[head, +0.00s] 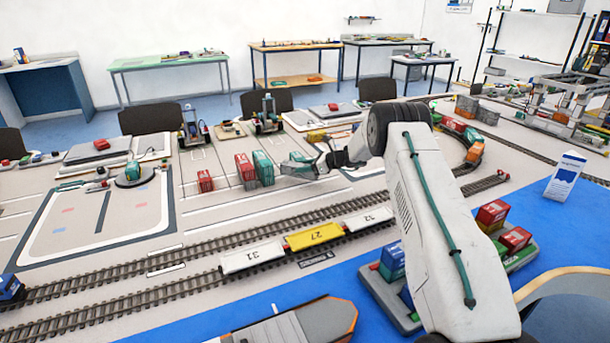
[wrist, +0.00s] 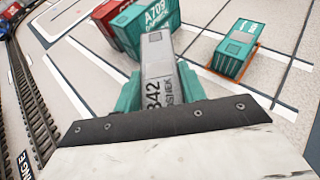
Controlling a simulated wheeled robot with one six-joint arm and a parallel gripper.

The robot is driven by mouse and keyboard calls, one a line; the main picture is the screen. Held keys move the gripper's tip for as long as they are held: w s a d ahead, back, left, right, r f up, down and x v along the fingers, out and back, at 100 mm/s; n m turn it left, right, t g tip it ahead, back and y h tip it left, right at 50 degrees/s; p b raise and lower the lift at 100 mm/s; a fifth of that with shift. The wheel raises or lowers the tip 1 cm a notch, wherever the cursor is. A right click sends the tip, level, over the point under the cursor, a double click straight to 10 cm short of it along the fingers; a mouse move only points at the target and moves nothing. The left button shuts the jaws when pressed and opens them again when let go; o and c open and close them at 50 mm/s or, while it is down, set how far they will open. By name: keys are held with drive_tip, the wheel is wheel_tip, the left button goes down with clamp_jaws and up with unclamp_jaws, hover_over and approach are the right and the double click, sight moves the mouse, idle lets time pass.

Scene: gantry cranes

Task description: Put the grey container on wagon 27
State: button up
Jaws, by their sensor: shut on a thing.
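The grey container (wrist: 157,60), marked with dark lettering, is between the teal fingers of my gripper (wrist: 158,90) in the wrist view. The fingers are shut on its two sides. In the head view my gripper (head: 299,166) is over the pale layout, behind the tracks and just right of a teal container. I cannot tell whether the grey container touches the surface. Wagon 27 (head: 314,237) is yellow and stands on the nearer track, between white wagon 31 (head: 252,258) and another white wagon (head: 368,220). Its top looks empty.
A teal container (head: 263,167) and red containers (head: 245,170) stand left of my gripper. In the wrist view a separate teal container (wrist: 238,48) is at right. A tray (head: 385,295) with coloured containers lies on the blue table in front. The strip between gripper and tracks is clear.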

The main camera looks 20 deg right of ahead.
sight(305, 174)
drive_tip(key=shift+f, duration=1.65)
drive_tip(key=shift+f, duration=0.1)
drive_tip(key=o, duration=1.1)
drive_tip(key=shift+f, duration=0.1)
